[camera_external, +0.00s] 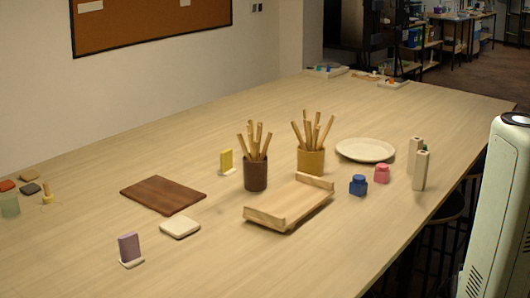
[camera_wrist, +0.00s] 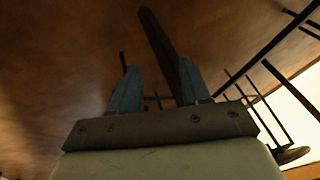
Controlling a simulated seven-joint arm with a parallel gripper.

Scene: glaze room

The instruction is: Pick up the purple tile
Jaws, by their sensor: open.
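The purple tile (camera_external: 129,246) stands upright in a small white stand (camera_external: 132,263) near the front left of the table in the external view. Nothing touches its upper part. My gripper (camera_wrist: 157,82) shows only in the wrist view, with its two bluish fingers apart and nothing between them. The tile is not in the wrist view, so I cannot tell the distance from my gripper to it. The gripper is outside the external view.
A white square tile (camera_external: 180,227) and a brown board (camera_external: 163,195) lie behind the purple tile. A yellow tile (camera_external: 226,159), stick-filled cups (camera_external: 255,176), a wooden tray (camera_external: 270,216) and small jars (camera_external: 358,185) stand farther right. The table front (camera_external: 240,270) is clear.

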